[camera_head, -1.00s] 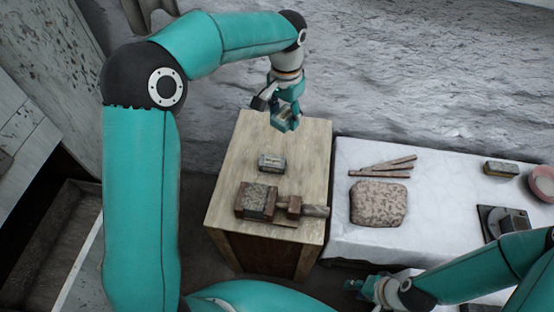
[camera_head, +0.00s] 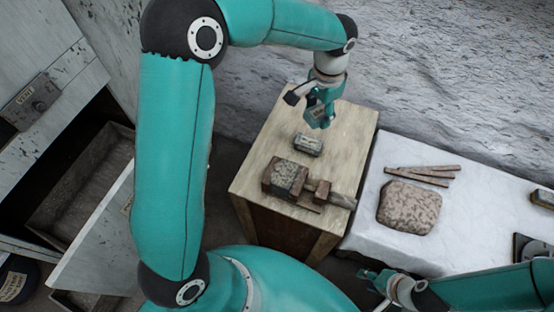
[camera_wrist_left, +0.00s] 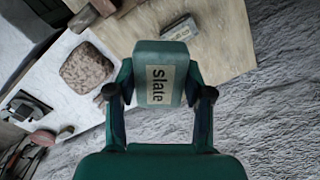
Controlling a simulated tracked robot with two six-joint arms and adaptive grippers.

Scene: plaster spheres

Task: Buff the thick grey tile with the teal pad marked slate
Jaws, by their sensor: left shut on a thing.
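The teal pad (camera_wrist_left: 160,72) has a pale label reading "slate". My left gripper (camera_head: 318,112) is shut on it, with one finger on each side in the left wrist view. It holds the pad in the air over the back of the wooden bench. A thick grey speckled tile (camera_head: 285,177) sits between brown jaws of a vise near the bench's front; I cannot see its lower part. My right gripper (camera_head: 373,281) is low, in front of the white table; its opening is too small to judge.
A small grey labelled block (camera_head: 308,145) lies on the wooden bench (camera_head: 262,160), between pad and vise. The white table (camera_head: 385,245) to the right bears a mottled slab (camera_head: 409,207) and thin strips (camera_head: 422,175). An open drawer (camera_head: 85,180) is at left.

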